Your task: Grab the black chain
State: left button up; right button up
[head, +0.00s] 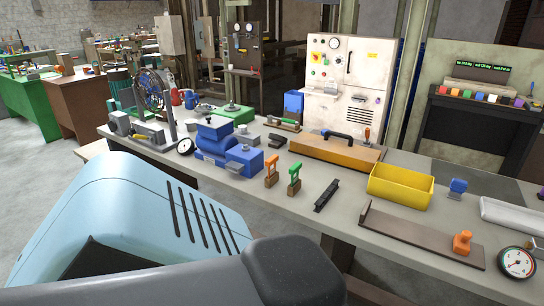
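A short black strip with a notched, link-like surface (326,195) lies on the grey workbench (240,190), and it looks like the black chain. It lies at a slant near the bench's front edge, to the right of a green-handled tool (294,178). Nothing covers it, and nothing touches it. Neither my left nor my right gripper shows in the head view.
An orange-handled tool (271,170) and a blue vise (225,145) stand left of the strip. A yellow bin (401,186) and a brown angled plate (415,232) lie to its right. A long tan block (335,151) lies behind. Bare bench surrounds the strip.

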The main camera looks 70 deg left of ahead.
aim_at(321, 202)
jog(key=u, duration=1.65)
jog(key=i+j+z, duration=0.1)
jog(key=z, duration=0.2)
jog(key=i, duration=0.1)
